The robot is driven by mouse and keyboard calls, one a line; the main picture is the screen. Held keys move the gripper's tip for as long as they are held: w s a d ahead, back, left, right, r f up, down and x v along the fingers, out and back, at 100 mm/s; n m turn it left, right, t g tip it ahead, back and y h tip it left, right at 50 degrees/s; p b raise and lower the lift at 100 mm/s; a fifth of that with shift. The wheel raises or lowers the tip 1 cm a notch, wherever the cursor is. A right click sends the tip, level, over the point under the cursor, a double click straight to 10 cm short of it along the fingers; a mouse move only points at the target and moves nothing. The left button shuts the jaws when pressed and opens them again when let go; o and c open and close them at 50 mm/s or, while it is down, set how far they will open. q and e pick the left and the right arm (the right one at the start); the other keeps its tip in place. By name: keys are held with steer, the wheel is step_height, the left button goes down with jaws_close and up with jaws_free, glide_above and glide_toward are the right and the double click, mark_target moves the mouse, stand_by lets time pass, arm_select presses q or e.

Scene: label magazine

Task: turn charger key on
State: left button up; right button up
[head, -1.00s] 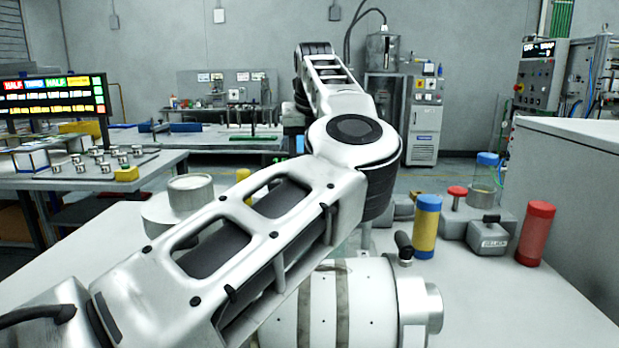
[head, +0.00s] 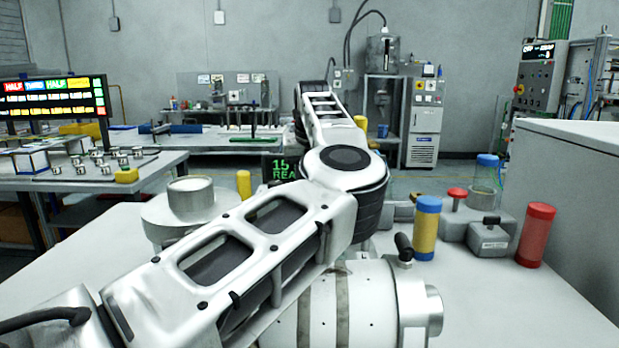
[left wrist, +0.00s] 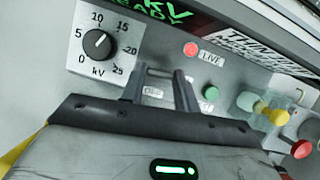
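In the left wrist view the charger panel (left wrist: 225,70) fills the upper part, with a black kV dial (left wrist: 97,43), a lit red LIVE lamp (left wrist: 190,49) and a green button (left wrist: 211,94). My left gripper (left wrist: 160,75) has two dark fingers standing apart in front of the panel, with a small label visible between them. I cannot clearly make out the key; the fingers cover part of that area. In the head view my left arm hides the gripper and most of the charger; its green display (head: 285,168) shows beside the arm. My right gripper is out of view.
A white banded drum (head: 372,300) lies at the front of the table. A blue-yellow cylinder (head: 426,230) and a red cylinder (head: 536,236) stand to the right. A round metal pedestal (head: 190,198) is left of the arm.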

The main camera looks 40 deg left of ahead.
arm_select(q)
steer(key=shift+f+m+b, duration=0.1)
steer(key=shift+m+b, duration=0.25)
steer(key=shift+m, duration=0.05)
steer(key=shift+m+h, duration=0.3)
steer(key=shift+m, duration=0.1)
steer(key=o, duration=1)
steer(key=v, duration=1.6)
steer(key=shift+s+p, duration=0.2)
steer(key=shift+p, duration=0.1)
